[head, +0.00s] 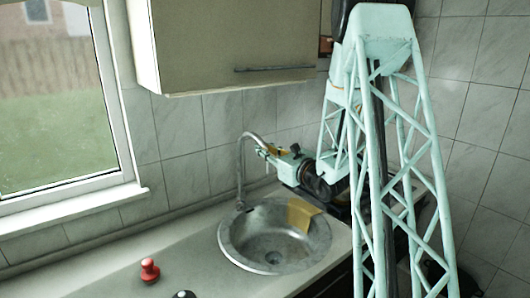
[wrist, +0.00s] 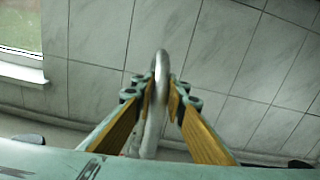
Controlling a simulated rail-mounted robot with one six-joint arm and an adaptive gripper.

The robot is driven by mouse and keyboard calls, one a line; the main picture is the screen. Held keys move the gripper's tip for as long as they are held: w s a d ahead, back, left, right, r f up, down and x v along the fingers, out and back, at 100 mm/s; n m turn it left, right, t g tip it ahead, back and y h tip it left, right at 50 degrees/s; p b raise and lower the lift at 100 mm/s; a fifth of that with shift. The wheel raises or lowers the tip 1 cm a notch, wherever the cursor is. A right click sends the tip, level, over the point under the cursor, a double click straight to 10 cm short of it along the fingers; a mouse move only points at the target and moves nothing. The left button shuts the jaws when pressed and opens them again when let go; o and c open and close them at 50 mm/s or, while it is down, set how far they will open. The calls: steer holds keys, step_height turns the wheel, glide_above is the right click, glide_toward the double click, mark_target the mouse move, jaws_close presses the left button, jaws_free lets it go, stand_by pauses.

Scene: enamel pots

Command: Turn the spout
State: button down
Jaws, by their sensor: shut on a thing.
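The curved metal spout (head: 250,138) rises at the back left rim of the round sink (head: 228,240) and arches to the right. My gripper (head: 266,152) is at the outer end of the spout, reaching in from the right. In the wrist view the spout (wrist: 162,65) stands between the two yellow-padded fingers of my gripper (wrist: 160,98), which are shut on it. The lower part of the spout is partly hidden by my gripper's body in the wrist view.
A yellow cloth (head: 302,213) hangs over the sink's back right rim. A red knob-like object (head: 149,270) and a dark rounded object (head: 184,294) are on the counter in front. A wall cabinet (head: 230,45) hangs above, and a window (head: 55,100) is at left.

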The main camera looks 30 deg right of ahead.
steer(key=shift+r, duration=0.1)
stand_by(0.3)
steer(key=c, duration=2.6)
jaws_free()
steer(key=shift+s, duration=0.1)
steer(key=s, duration=1.1)
steer(key=shift+s+d, duration=0.3)
steer(key=shift+s, duration=0.1)
